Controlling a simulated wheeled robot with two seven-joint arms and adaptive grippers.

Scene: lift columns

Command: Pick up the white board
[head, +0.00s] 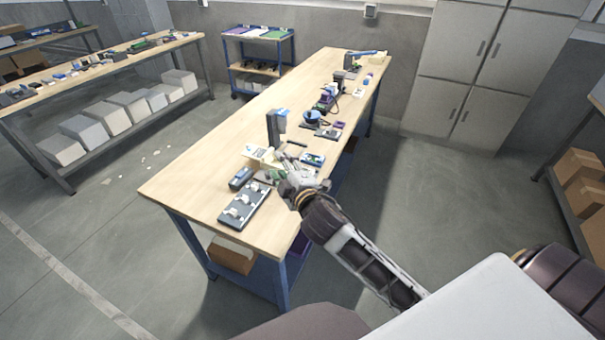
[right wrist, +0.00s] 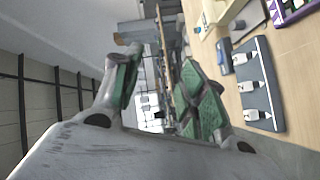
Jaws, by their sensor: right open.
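A small whitish, board-like piece (head: 257,154) lies on the wooden workbench (head: 185,178), beside the blue-topped grey device; I cannot tell for sure that it is the white board. A pale block also shows at the top of the right wrist view (right wrist: 217,10). My right gripper (head: 285,170) is over the bench's right edge, just right of and nearer than the whitish piece. In the right wrist view its green-padded fingers (right wrist: 160,95) stand apart with nothing between them. My left gripper is not in view.
A dark tray with white parts (head: 243,206) and a small dark device (head: 241,178) lie near the gripper. The blue-topped device (head: 277,127) stands upright behind. More tools line the bench's right side; its left side is clear. Grey cabinets (head: 470,75) stand beyond.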

